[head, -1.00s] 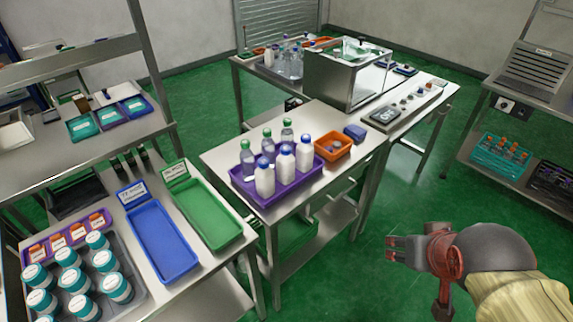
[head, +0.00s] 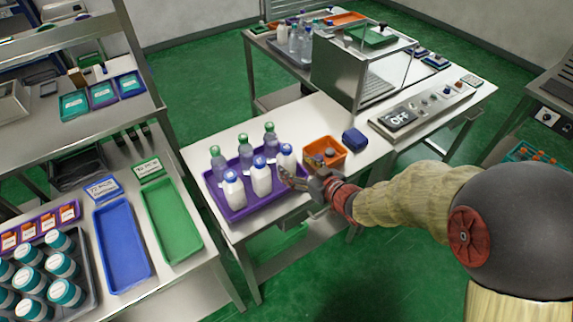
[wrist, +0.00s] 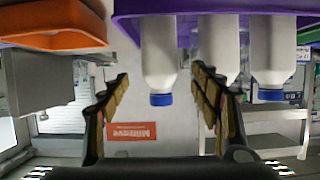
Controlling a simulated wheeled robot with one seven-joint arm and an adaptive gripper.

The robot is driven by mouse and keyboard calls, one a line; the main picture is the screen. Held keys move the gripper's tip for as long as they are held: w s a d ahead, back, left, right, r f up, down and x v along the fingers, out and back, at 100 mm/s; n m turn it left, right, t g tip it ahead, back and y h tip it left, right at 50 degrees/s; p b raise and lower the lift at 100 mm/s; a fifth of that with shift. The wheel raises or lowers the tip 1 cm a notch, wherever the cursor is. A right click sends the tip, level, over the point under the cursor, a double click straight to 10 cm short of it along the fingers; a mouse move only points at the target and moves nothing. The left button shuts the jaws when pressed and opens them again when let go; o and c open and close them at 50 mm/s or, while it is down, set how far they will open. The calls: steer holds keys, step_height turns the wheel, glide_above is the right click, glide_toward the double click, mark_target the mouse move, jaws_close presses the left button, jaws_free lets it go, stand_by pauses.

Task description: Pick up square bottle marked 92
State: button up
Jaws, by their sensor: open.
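A purple tray (head: 238,213) holds white bottles with blue caps in front and clear bottles with green caps behind. The white ones are a left bottle (head: 233,189), a middle bottle (head: 261,178) and a right bottle (head: 285,161). No number is readable, so I cannot tell which is marked 92. My gripper (head: 290,181) is open and empty at the tray's front right, close to the right bottle. In the wrist view, which is upside down, that bottle (wrist: 158,50) shows between the spread fingers of my gripper (wrist: 160,105), seemingly still beyond the tips.
Blue (head: 122,245) and green (head: 172,222) trays lie on the left bench.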

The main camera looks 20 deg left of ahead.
mark_target(286, 160)
steer(key=b+x, duration=0.2)
steer(key=x, duration=0.4)
steer(key=shift+w+a+f, duration=0.15)
steer(key=shift+w+a, duration=0.1)
steer(key=shift+c, duration=0.7)
steer(key=c, duration=1.4)
